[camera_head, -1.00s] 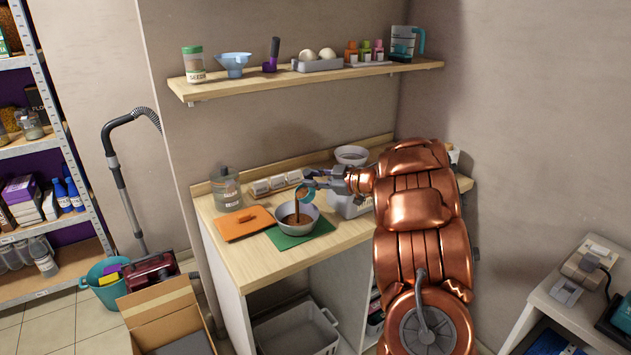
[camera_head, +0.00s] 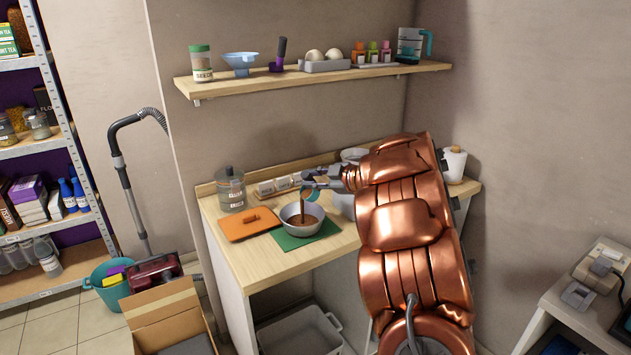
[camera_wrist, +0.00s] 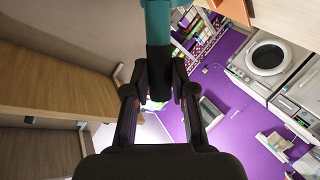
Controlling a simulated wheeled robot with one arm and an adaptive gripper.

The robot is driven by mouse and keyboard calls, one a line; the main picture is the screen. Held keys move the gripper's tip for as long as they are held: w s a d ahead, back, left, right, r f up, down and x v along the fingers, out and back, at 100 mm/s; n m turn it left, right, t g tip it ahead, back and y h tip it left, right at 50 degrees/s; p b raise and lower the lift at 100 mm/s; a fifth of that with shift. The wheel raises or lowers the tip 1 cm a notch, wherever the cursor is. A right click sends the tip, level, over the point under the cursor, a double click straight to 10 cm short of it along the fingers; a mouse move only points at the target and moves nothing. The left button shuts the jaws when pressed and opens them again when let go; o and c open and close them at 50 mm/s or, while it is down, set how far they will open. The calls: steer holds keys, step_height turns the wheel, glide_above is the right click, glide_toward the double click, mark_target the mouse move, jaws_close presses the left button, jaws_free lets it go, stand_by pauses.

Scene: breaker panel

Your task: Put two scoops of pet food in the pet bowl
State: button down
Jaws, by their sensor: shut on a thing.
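The grey pet bowl (camera_head: 298,232) stands on a green mat on the wooden counter, with brown food inside. My gripper (camera_head: 322,179) is to the upper right of the bowl, shut on the handle of a teal scoop (camera_head: 309,193). The scoop is tilted above the bowl, and a brown stream of pet food (camera_head: 302,207) falls from it into the bowl. In the wrist view the dark handle (camera_wrist: 159,60) sits between both fingers of my gripper (camera_wrist: 159,88). My arm hides part of the counter and of a light container behind it.
An orange board (camera_head: 247,225) lies left of the bowl and a lidded glass jar (camera_head: 230,190) stands behind it. A wall shelf (camera_head: 320,76) with small items hangs above the counter. The counter's front left is bare.

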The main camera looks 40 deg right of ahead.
steer(key=shift+a+f+n+h+b, duration=0.15)
steer(key=shift+a+n+h+b, duration=0.55)
steer(key=shift+a+n+b, duration=0.4)
steer(key=shift+a+g, duration=0.2)
steer(key=shift+g, duration=0.1)
steer(key=shift+a+f+n+h+b, duration=0.2)
steer(key=shift+a+n+h+b, duration=0.15)
steer(key=shift+b, duration=0.4)
steer(key=shift+w+a+f+n+h+b, duration=0.1)
steer(key=shift+a+f+n+h+b, duration=0.1)
steer(key=shift+a+n+h+b, duration=0.2)
steer(key=shift+a+f+n+h+b, duration=0.15)
steer(key=shift+a+n+h+b, duration=0.15)
steer(key=shift+a+b, duration=0.2)
steer(key=shift+a+f+n+h+b, duration=0.15)
steer(key=shift+a+n+h+b, duration=0.1)
steer(key=shift+n+b, duration=0.15)
steer(key=shift+a+f+n+h+b, duration=0.5)
steer(key=shift+a+n+b, duration=0.1)
steer(key=shift+b, duration=0.6)
